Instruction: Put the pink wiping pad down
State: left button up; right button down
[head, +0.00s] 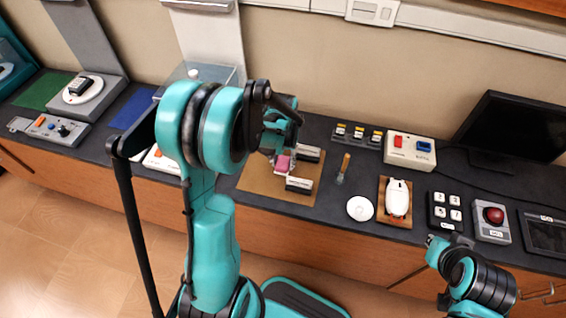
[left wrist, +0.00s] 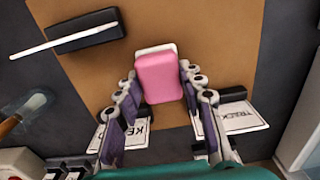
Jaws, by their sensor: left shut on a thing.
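The pink wiping pad (left wrist: 158,77) sits between the two fingers of my left gripper (left wrist: 160,80), which is shut on it. A pale backing edge shows at its far end. In the head view the pad (head: 283,162) is a small pink patch under my left gripper (head: 281,156), over the brown board (head: 256,183). Whether the pad touches the board is hard to tell. My right gripper (head: 438,243) is low at the right, in front of the counter edge, and its fingers are too small to read.
Black blocks with white plates stand on the board, one (left wrist: 85,31) beyond the pad and others beside my fingers. Right of the board are a brush (head: 343,168), a white disc (head: 360,208) and a wooden tray (head: 382,207). Bare board (left wrist: 225,50) lies right of the pad.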

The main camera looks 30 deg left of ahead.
pick_arm(q)
jog(key=shift+f, duration=0.1)
jog(key=o, duration=1)
